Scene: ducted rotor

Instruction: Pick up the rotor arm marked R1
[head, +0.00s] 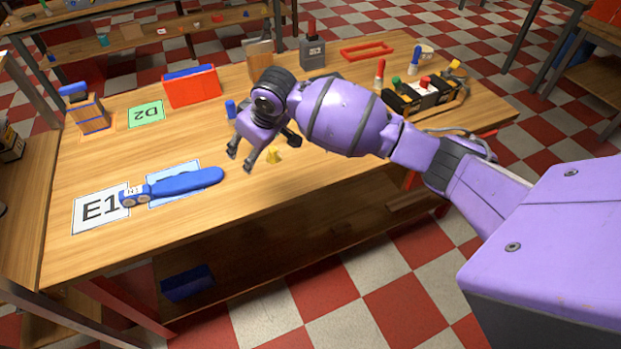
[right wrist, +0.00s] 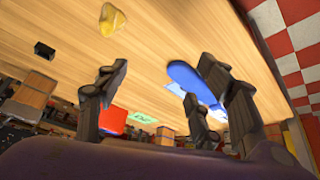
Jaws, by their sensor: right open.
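A blue rotor arm (head: 180,185) lies flat near the front left of the wooden table (head: 330,190), across a blue-edged card. Its left end has two round holes and a small white label that is too small to read for certain. It also shows in the right wrist view (right wrist: 186,76), partly hidden behind a finger. My right gripper (head: 242,155) is above the table, to the right of and above the rotor arm, apart from it. Its fingers (right wrist: 160,100) are spread and hold nothing. My left gripper is not in view.
A white E1 card (head: 88,210) and green D2 card (head: 145,114) lie on the table. A yellow piece (head: 272,155) sits near my right gripper. A red bin (head: 192,90), a red frame (head: 367,50) and a black holder with coloured knobs (head: 425,92) stand farther back.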

